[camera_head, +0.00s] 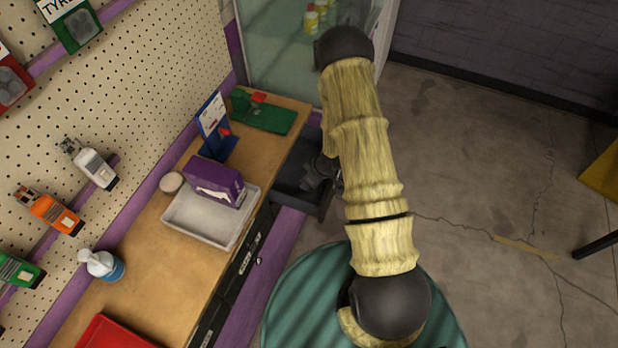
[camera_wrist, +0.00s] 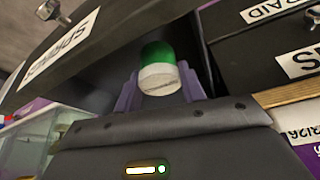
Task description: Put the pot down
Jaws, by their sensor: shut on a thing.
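The pot, a small green and white cylinder (camera_wrist: 158,68), stands out between the purple fingers of my gripper (camera_wrist: 160,92) in the wrist view. The fingers are shut on it from both sides. In the head view my gripper (camera_head: 320,172) is over the right side of an open dark drawer (camera_head: 292,198) under the bench. The pot is hidden in that view. Dark surfaces lie around the pot in the wrist view; I cannot tell whether it touches any of them.
The wooden bench (camera_head: 165,265) carries a grey tray (camera_head: 190,225), a purple box (camera_head: 215,182), a blue stand (camera_head: 214,125) and a green board (camera_head: 262,117). Labelled dark drawer fronts (camera_wrist: 270,22) are close in the wrist view. Open concrete floor (camera_head: 480,180) lies right of my arm.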

